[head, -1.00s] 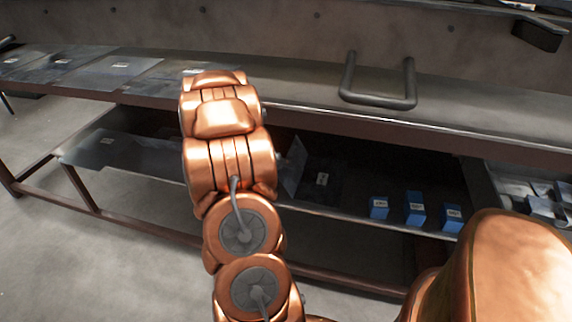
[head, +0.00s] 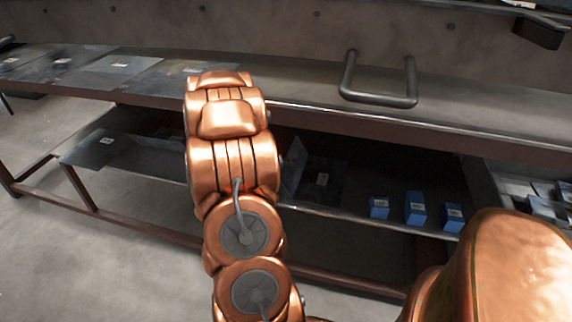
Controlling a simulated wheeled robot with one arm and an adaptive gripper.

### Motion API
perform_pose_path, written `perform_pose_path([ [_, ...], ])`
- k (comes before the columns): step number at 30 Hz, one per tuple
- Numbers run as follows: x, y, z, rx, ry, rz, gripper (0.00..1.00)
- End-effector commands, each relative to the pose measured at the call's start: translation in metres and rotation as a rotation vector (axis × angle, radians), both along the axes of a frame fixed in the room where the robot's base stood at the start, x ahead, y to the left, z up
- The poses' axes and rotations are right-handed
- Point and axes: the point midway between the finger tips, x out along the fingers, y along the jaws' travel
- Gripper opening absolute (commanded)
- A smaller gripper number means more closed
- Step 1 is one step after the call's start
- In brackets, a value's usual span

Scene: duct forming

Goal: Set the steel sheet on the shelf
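A flat grey steel sheet (head: 92,150) with a small white label shows at the left end of the lower shelf (head: 155,160). It reaches the shelf's front left edge, and I cannot tell whether it lies flat on the shelf or is held slightly above it. Other labelled grey sheets (head: 112,70) lie in a row on the bench top at the left. My gripper is not visible; my own copper-coloured arm stands in the middle of the view and hides the area behind it.
The bench top (head: 470,105) carries a dark U-shaped handle (head: 380,80). On the lower level, a dark labelled panel (head: 320,182) and blue boxes (head: 415,208) stand right of my arm. A grey bin (head: 535,200) with metal parts is at the far right. Open floor (head: 60,260) lies front left.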

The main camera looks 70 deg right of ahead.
Motion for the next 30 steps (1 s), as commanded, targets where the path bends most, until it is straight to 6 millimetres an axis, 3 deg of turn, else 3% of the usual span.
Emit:
perform_pose_path([
  [14, 0.004, 0.008, 0.008, -0.003, -0.002, -0.001, 0.35],
  [30, 0.025, 0.068, 0.050, 0.001, -0.005, 0.003, 0.35],
])
